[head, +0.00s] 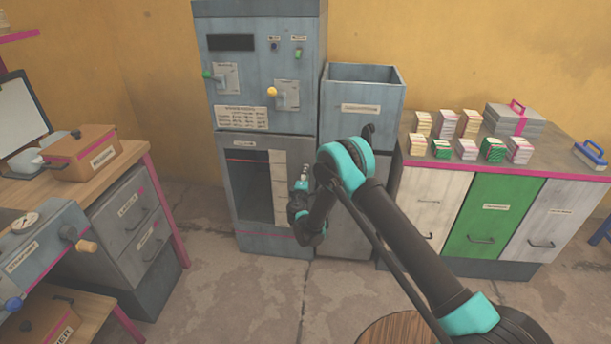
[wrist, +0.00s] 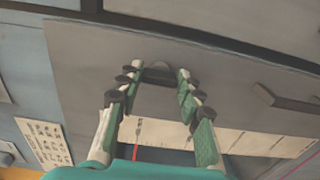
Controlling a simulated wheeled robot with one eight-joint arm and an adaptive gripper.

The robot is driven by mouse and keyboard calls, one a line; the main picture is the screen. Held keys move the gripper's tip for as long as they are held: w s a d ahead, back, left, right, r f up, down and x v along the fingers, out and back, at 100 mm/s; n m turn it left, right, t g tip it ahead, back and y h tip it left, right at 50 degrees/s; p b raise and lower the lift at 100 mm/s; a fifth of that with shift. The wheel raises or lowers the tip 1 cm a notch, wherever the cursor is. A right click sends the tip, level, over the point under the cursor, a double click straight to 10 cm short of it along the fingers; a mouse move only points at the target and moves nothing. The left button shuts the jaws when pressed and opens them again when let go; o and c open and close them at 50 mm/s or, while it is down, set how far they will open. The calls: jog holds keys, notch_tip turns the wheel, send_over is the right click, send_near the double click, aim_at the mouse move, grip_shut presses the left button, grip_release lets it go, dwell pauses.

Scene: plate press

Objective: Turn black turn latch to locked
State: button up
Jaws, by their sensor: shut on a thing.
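The black turn latch (wrist: 158,72) shows in the wrist view as a small dark piece on the grey panel, between my fingertips. My gripper (wrist: 156,76) is closed on it, one finger at each side. In the head view my gripper (head: 304,180) is at the right edge of the press's lower grey door (head: 228,180), and it and my arm hide the latch there. I cannot tell the latch's exact angle.
The press cabinet (head: 262,75) stands against the yellow wall with levers on its upper panel. A grey open-topped bin (head: 362,100) is beside it.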

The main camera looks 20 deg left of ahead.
jog(key=o, duration=1.2)
jog(key=shift+c, duration=0.2)
jog(key=v, duration=0.7)
jog(key=shift+s, duration=0.25)
